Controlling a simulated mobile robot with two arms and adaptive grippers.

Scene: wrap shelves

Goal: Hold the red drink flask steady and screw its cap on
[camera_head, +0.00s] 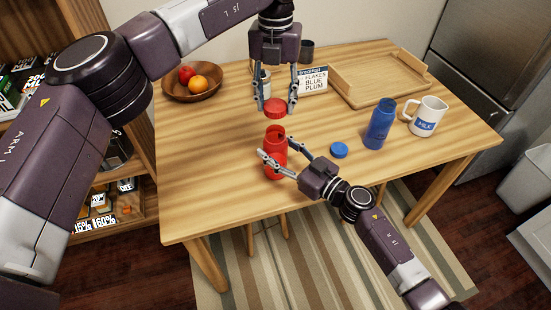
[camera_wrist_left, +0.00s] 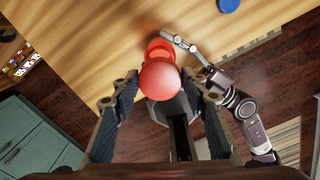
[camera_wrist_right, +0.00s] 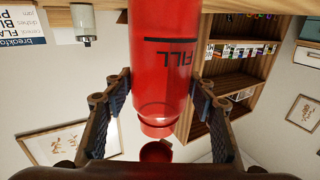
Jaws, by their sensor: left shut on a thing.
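The red flask (camera_head: 275,160) stands upright and uncapped on the wooden table. The red cap (camera_head: 275,108) is above its mouth, with a gap between them. My left gripper (camera_head: 277,103) points down and is shut on the cap; the cap also shows in the left wrist view (camera_wrist_left: 160,80), partly covering the flask (camera_wrist_left: 158,48). My right gripper (camera_head: 276,150) is low at the flask, its open fingers on either side of the body. In the right wrist view the flask (camera_wrist_right: 165,60) appears upside down between the fingers, with the cap (camera_wrist_right: 156,152) apart from its mouth.
A blue flask (camera_head: 380,124) stands uncapped to the right, its blue cap (camera_head: 339,150) lying on the table. A white milk jug (camera_head: 427,116), a wooden tray (camera_head: 345,88), a label card (camera_head: 313,80) and a fruit bowl (camera_head: 205,92) are around. The table's left front is clear.

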